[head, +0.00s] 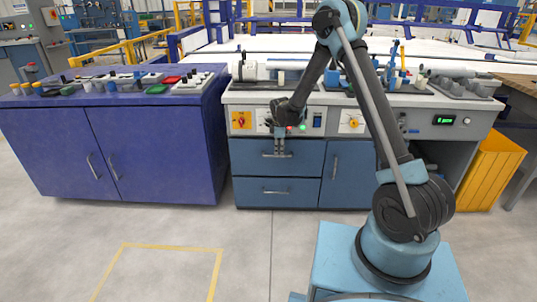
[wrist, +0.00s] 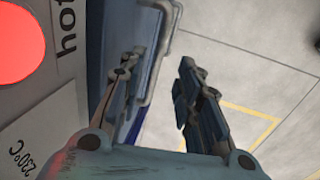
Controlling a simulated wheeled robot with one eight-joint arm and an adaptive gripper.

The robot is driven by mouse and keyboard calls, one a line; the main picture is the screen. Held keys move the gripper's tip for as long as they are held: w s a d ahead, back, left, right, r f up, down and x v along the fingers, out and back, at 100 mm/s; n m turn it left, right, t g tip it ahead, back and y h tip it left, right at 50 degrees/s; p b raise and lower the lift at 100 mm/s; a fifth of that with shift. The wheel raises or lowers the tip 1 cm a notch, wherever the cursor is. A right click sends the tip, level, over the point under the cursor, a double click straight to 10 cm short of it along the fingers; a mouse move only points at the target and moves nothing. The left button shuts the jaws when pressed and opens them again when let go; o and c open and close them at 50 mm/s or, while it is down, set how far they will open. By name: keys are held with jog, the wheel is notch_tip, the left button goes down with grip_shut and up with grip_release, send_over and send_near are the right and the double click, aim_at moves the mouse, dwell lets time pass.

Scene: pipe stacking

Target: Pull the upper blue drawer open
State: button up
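The upper blue drawer (head: 250,150) is shut in the cabinet's left half, above a similar lower drawer (head: 252,188). Its metal bar handle (head: 268,155) runs across its front. My gripper (head: 279,153) points down at this handle, in front of the drawer face. In the wrist view my gripper (wrist: 156,72) has its two fingers spread, with a clear gap. The handle (wrist: 163,48) shows between and beyond the fingertips. I cannot tell whether a finger touches it.
A blue cabinet door (head: 347,172) adjoins the drawers on the right. The control panel (head: 300,122) with knobs is just above. A purple cabinet (head: 150,150) stands to the left, a yellow bin (head: 492,170) to the right. The floor (head: 255,250) before the drawers is clear.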

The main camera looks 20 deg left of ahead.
aim_at(279, 156)
jog(key=shift+w+a+f, duration=0.1)
jog(key=shift+w+f, duration=0.1)
jog(key=shift+f, duration=0.95)
jog(key=shift+w+a+f, duration=0.1)
jog(key=shift+w+f, duration=0.1)
jog(key=shift+f, duration=0.9)
